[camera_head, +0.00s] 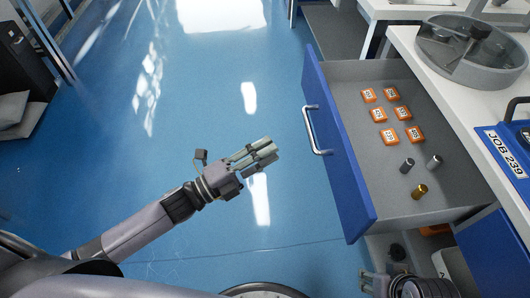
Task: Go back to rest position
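My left gripper (268,151) is stretched out over the blue floor, left of the open drawer and apart from its handle. Its grey fingers lie close together and seem to hold nothing, but the angle does not show whether they are shut. At the bottom right edge, part of my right arm's end (410,287) shows below the drawer. Its fingers cannot be made out, as it is cut off by the frame.
A blue-fronted drawer (335,150) stands open with several orange blocks (378,115), two grey cylinders (407,165) and a brass one (420,191). A white worktop (440,88) with a round grey tray (475,75) is at right. The floor (200,100) at left is largely clear.

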